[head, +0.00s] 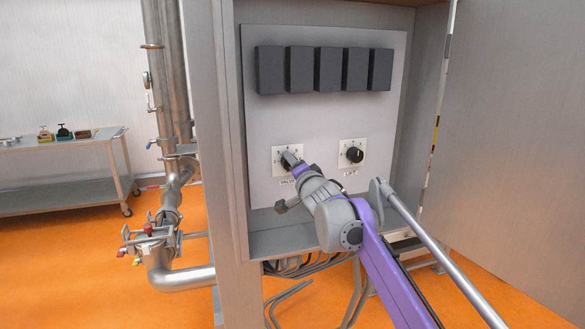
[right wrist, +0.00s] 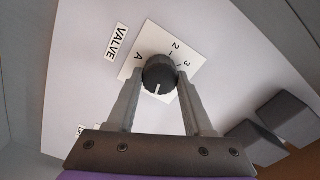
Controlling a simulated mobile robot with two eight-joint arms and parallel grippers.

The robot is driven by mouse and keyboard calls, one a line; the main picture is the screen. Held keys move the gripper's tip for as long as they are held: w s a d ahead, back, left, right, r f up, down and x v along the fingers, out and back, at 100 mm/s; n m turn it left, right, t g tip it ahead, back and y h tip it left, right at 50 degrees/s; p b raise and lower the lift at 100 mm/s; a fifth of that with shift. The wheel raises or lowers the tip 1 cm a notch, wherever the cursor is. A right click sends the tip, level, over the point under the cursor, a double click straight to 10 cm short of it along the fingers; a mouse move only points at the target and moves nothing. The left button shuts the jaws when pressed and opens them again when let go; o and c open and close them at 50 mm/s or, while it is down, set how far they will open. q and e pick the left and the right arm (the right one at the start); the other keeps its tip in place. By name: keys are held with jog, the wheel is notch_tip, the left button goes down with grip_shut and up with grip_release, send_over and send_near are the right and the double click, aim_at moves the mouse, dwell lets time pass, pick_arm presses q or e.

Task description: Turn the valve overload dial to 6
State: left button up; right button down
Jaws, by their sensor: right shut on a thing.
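The valve dial is a round black knob (right wrist: 160,70) on a white square plate with printed marks. In the right wrist view "A", "2" and "3" show around it, and the label "VALVE" (right wrist: 117,42) is beside the plate. The white line on the knob points down in that picture, toward my gripper's palm; the marks on that side are hidden. My right gripper (head: 290,160) is shut on the knob, one finger on each side. In the head view it covers much of the knob, while the dial's plate (head: 277,154) shows around it. My left gripper is not in view.
A second black dial (head: 355,155) sits to the right on the same grey panel (head: 320,120). Several dark blocks (head: 328,69) line the panel's top. The cabinet's side wall (head: 222,130) and open door (head: 510,120) flank it. Pipes (head: 168,215) and a cart (head: 60,145) stand left.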

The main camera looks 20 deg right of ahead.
jog(key=shift+m, duration=1.5)
jog(key=shift+c, duration=1.5)
grip_release()
jog(key=shift+s, duration=0.15)
jog(key=s+b, duration=0.1)
jog(key=s, duration=0.9)
jog(key=shift+s+d+b, duration=0.2)
jog(key=shift+s+b, duration=0.1)
jog(key=shift+b, duration=0.1)
